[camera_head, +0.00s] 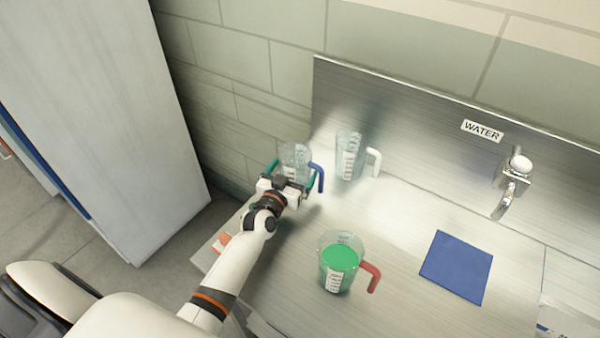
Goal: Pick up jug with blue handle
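The jug with the blue handle (294,153) is clear and stands out at the far left of the metal counter, near the wall. Its blue handle (320,176) points right. My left gripper (294,170) is at this jug, with its teal fingers spread on either side of the body. I cannot tell whether the fingers press on it. The gripper hides the jug's lower part, so I cannot see whether its base rests on the counter. My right gripper is not in view.
A clear jug with a white handle (349,156) stands close to the right. A jug of green liquid with a red handle (338,262) stands nearer. A blue mat (456,267) lies right, below a tap (511,187). The metal backsplash (400,125) bounds the back.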

